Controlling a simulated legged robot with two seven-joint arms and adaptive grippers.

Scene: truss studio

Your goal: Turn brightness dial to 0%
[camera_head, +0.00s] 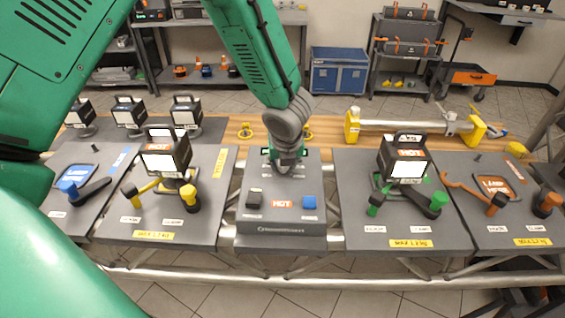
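The grey control console (285,228) stands in the middle of the bench. Its sloped top carries a black button (254,199), a blue button (309,202) and an orange HOT label (282,204). My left arm leaves the picture at the top and comes back down, so that my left gripper (288,168) points down at the upper middle of the console top. The brightness dial cannot be made out; the gripper covers that spot. I cannot tell whether the fingers are open or touch a dial. Small labels there are unreadable. My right gripper is not in view.
Black lamps stand left (166,157) and right (404,160) of the console on grey plates with coloured clamps. A blue cabinet (338,74) and shelves stand farther back. The console's front area is clear.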

